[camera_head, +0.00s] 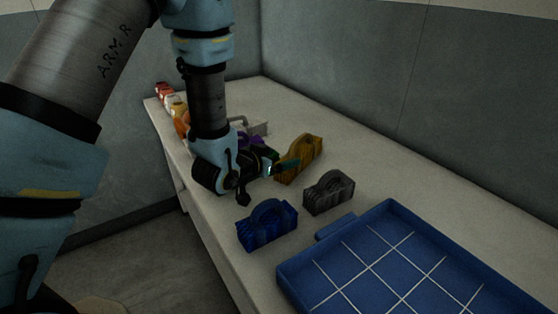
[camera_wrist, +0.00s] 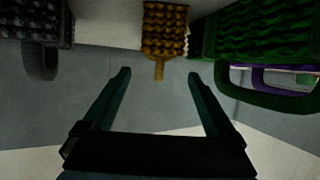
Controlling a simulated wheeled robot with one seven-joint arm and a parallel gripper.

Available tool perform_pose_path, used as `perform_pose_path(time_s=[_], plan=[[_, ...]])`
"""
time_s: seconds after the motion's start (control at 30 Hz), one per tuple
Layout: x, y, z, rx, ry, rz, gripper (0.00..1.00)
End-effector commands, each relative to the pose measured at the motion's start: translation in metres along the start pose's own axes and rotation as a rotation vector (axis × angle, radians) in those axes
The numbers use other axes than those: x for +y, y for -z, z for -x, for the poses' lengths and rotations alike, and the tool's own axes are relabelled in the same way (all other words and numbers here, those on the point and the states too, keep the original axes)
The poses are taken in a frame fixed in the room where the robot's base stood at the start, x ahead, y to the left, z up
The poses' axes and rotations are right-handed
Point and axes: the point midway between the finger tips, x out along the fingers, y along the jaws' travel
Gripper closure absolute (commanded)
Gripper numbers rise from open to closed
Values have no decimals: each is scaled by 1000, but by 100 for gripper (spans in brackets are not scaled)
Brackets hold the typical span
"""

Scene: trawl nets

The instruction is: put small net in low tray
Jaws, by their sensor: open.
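Several net-like pieces with looped handles stand on the table; I cannot tell for sure which one is the small net. A gold-brown net (camera_head: 304,155) stands just past my gripper (camera_head: 287,166). In the wrist view the gold-brown net (camera_wrist: 165,30) lies straight ahead, its narrow handle pointing between the fingertips of my gripper (camera_wrist: 159,74). The fingers are open and hold nothing; whether they reach the handle in depth is unclear. The low tray is probably the blue tray (camera_head: 338,228) with white grid lines, at front right; its visible part is empty.
A dark grey net (camera_head: 330,193) and a blue net (camera_head: 267,226) stand between my gripper and the tray. A green net (camera_wrist: 265,28) and a purple one (camera_wrist: 262,80) are close on the other side. Orange and red items (camera_head: 163,90) line the far left end. Walls border the table.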

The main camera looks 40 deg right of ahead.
Motion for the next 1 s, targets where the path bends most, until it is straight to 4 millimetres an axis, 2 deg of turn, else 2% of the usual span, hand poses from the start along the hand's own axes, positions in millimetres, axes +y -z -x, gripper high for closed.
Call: perform_pose_path(time_s=[0.03,0.17,0.33,0.5,0.73,0.87,1.0], plan=[[0,1,2,1,-3,4,15],[2,10,1,-6,-52,86,30],[1,36,-7,-71,-199,335,49],[-14,57,-6,-191,-291,547,67],[-37,68,-2,-301,-300,677,67],[-36,66,-10,-319,-299,693,67],[-27,61,-30,-320,-300,693,67]])
